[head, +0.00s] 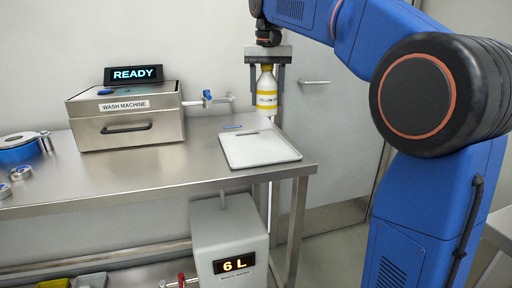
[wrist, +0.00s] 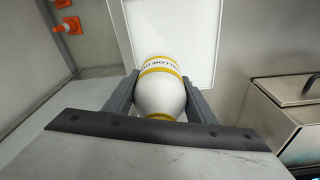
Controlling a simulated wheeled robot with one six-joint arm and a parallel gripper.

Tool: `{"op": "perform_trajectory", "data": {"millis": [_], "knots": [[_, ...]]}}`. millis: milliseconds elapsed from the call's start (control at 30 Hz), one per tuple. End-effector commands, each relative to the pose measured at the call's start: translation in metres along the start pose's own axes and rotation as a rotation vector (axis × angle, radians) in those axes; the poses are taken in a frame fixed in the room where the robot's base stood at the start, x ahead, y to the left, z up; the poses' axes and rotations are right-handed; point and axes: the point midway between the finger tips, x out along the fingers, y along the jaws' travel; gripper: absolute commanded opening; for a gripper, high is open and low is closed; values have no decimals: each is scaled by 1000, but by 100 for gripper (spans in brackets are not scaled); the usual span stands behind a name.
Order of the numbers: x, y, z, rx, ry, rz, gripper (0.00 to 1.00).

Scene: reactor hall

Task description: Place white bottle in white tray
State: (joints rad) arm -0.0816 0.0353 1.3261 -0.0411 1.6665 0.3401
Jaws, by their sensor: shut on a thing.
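My gripper (head: 267,88) points down and is shut on the white bottle (head: 266,92), which has yellow bands and a label with lettering. The bottle hangs upright, above the back right part of the white tray (head: 250,157). In the wrist view the bottle (wrist: 159,88) sits between the two grey fingers of my gripper (wrist: 158,100), and the tray (wrist: 203,45) shows beyond it. The tray lies flat on the steel table near its right end.
A steel wash machine (head: 125,118) with a READY display stands left on the table (head: 130,172). A blue roll (head: 18,152) lies far left. A waste water box (head: 230,240) stands below. Orange cones (wrist: 72,25) show on the floor.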

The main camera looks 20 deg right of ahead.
Motion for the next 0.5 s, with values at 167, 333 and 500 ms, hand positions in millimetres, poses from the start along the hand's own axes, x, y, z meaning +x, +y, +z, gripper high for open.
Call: {"op": "perform_trajectory", "data": {"millis": [167, 333, 500], "knots": [[-2, -26, 10, -51, 1, -6, 19], [8, -32, 14, -65, -1, -7, 19], [35, -32, 18, -65, -1, -8, 19]]}}
